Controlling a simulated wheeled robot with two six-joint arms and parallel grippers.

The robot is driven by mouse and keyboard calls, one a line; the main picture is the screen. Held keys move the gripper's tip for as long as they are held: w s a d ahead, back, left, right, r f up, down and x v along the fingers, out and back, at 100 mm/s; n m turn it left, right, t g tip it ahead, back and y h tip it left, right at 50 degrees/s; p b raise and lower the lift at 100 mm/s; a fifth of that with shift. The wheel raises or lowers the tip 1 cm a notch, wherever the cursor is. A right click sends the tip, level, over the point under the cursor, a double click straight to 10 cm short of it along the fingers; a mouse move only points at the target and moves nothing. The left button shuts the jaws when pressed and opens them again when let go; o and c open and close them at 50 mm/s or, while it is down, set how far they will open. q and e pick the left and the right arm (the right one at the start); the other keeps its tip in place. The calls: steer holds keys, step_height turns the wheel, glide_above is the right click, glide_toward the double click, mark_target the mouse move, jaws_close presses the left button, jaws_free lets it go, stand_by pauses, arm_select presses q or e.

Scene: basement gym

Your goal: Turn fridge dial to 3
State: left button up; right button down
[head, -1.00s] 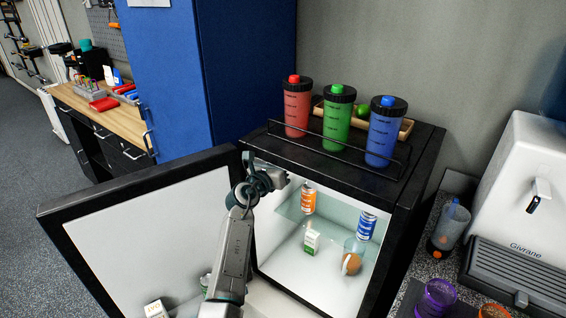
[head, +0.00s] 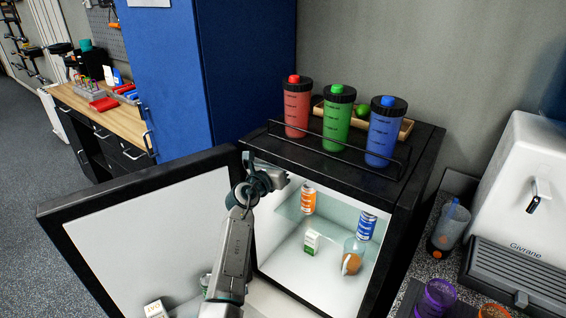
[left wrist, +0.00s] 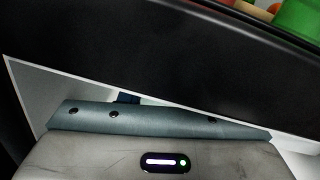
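The small black fridge (head: 418,175) stands with its door (head: 140,235) swung open to the left, showing a lit white interior. No dial can be made out in either view. My left arm comes up from the bottom, and my left gripper (head: 279,178) is at the upper left of the fridge opening, just under the top front edge. Its fingertips are not clear in the head view. In the left wrist view the grey gripper body and a teal part fill the bottom, close to a dark fridge edge (left wrist: 150,45). My right gripper is not in view.
Inside are an orange can (head: 308,200), a blue can (head: 366,227), a small carton (head: 311,242) and a brown round item (head: 350,264). Red (head: 297,108), green (head: 338,120) and blue (head: 384,133) bottles stand on top behind a rail. A counter with a white machine (head: 535,190) is right.

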arm_select(q)
steer(key=o, duration=0.4)
steer(key=b+v, duration=0.1)
steer(key=v, duration=1)
steer(key=shift+w+d+f, duration=0.1)
